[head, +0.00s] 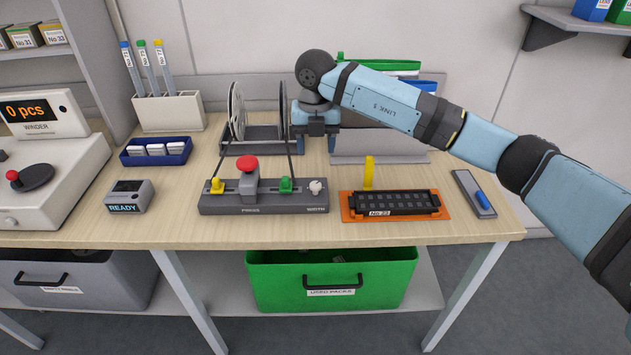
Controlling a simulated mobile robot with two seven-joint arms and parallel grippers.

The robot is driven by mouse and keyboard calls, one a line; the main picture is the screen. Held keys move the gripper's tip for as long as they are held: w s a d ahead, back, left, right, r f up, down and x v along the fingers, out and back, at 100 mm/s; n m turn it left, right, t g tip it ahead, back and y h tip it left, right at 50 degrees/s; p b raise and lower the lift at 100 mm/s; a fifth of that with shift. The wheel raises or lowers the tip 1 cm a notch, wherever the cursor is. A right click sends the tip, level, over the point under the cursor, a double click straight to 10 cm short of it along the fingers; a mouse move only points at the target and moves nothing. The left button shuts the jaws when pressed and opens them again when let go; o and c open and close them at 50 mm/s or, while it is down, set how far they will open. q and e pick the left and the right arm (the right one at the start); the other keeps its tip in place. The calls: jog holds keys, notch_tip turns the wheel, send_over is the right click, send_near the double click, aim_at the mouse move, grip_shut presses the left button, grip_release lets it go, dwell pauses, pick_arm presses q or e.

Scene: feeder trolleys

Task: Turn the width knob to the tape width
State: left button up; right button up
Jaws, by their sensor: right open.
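The width knob (316,186) is a small pale knob at the right end of a grey press unit (262,207), above the printed word WIDTH. Its pointer setting is too small to read. The unit also carries a red mushroom button (247,166), a yellow part (217,186) and a green part (286,184). My right gripper (316,147) points down, open and empty, behind and above the knob and apart from it. Tape reels (237,111) stand in a holder behind the unit; part of the right reel is hidden near my gripper. My left gripper is not in view.
Right of the unit, a black feeder marked No 23 (395,203) sits on an orange base with a yellow upright tab (369,171). A grey block with a blue slider (481,201) lies beyond it. A READY box (129,197) stands left. A green bin (330,280) is below.

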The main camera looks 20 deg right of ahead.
aim_at(316, 184)
notch_tip(316, 184, down, 11)
jog(key=shift+f, duration=0.1)
dwell(0.3)
jog(key=c, duration=0.9)
